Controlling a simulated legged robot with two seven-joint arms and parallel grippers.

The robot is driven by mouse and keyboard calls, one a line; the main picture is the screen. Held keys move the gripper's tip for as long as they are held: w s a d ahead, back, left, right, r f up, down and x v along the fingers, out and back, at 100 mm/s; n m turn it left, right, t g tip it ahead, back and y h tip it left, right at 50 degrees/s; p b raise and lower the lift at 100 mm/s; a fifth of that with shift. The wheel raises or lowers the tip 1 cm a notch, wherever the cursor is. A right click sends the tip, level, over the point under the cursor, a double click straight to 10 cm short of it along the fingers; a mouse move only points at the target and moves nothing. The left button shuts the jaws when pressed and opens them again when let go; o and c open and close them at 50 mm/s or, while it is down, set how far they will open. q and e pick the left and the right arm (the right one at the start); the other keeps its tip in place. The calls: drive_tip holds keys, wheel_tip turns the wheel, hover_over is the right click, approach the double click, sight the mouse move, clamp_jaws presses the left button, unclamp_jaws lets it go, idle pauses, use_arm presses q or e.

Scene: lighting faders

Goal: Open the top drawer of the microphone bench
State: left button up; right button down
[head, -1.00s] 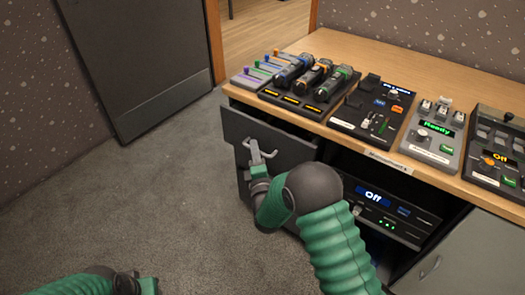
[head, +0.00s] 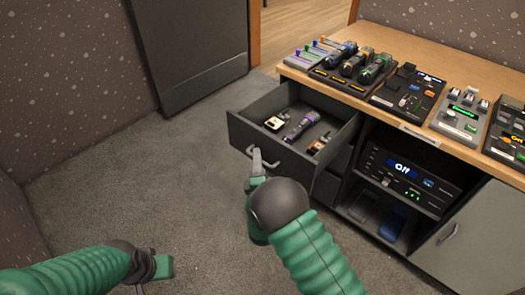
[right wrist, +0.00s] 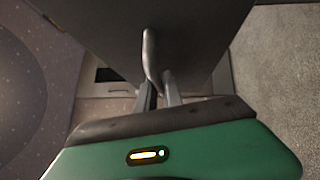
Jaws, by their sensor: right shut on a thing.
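The top drawer (head: 272,156) of the wooden-topped microphone bench (head: 437,85) is pulled well out in the head view. A purple-handled microphone or torch (head: 301,126) and small items lie inside it. My right gripper (head: 256,163) is at the drawer front, shut on its metal handle (head: 240,155).
Microphones in a dock (head: 353,66), a fader strip (head: 312,54) and control panels stand on the bench top. Below are an open shelf with an "Off" unit (head: 408,172) and a closed grey door (head: 470,230). Carpet (head: 150,190) is clear left of the drawer.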

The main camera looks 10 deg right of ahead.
drive_tip(key=shift+s+a+f, duration=0.3)
drive_tip(key=shift+s+a, duration=0.6)
drive_tip(key=shift+a, duration=0.05)
drive_tip(key=c, duration=1.8)
unclamp_jaws()
drive_tip(key=shift+o, duration=0.2)
drive_tip(key=shift+w, duration=0.1)
drive_tip(key=shift+r, duration=0.15)
